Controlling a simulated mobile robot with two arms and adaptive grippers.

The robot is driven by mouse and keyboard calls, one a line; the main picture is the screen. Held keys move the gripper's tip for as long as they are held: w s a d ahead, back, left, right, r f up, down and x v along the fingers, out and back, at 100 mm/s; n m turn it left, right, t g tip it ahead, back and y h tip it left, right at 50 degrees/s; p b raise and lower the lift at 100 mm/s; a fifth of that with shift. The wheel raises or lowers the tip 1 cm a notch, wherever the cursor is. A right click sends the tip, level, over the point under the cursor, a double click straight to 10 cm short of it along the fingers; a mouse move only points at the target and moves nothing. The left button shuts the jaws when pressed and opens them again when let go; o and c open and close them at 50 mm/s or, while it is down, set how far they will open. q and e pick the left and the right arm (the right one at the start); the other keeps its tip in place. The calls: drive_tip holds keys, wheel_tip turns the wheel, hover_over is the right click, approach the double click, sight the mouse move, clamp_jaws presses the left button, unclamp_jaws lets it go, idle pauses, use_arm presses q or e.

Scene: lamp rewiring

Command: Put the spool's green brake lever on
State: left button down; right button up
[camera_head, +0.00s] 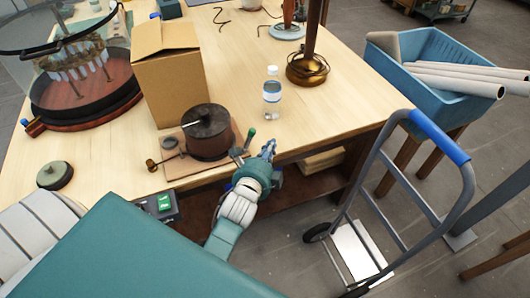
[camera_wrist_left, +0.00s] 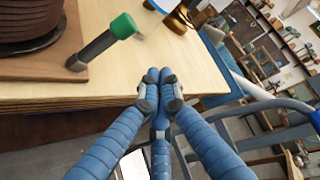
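The dark brown spool (camera_head: 208,138) stands on a wooden base board (camera_head: 184,174) near the table's front edge. Its brake lever (camera_head: 250,137) is a dark bar with a green tip, at the board's right side. In the left wrist view the lever (camera_wrist_left: 106,40) leans up to the right, at the upper left. My left gripper (camera_head: 268,150) is beside the lever, on its right and nearer the table edge. In the left wrist view its blue fingers (camera_wrist_left: 160,90) meet at the tips with nothing between them, apart from the lever. My right gripper is not in view.
A water bottle (camera_head: 272,92), a brass lamp base (camera_head: 307,70) and a cardboard box (camera_head: 168,75) stand behind the spool. A box with a green switch (camera_head: 163,205) is at the front edge. A hand truck (camera_head: 440,135) stands right of the table. Bare tabletop lies right of the lever.

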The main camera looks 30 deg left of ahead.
sight(248, 142)
use_arm(q)
drive_tip(key=a, duration=0.1)
drive_tip(key=a+p, duration=0.1)
drive_tip(key=w+a+p, duration=0.1)
drive_tip(key=shift+r, duration=0.35)
drive_tip(key=shift+s+a+r, duration=0.1)
drive_tip(key=shift+s+a, duration=0.15)
drive_tip(key=shift+a, duration=0.2)
drive_tip(key=shift+w, duration=0.1)
drive_tip(key=shift+s+a, duration=0.1)
drive_tip(key=shift+s, duration=0.1)
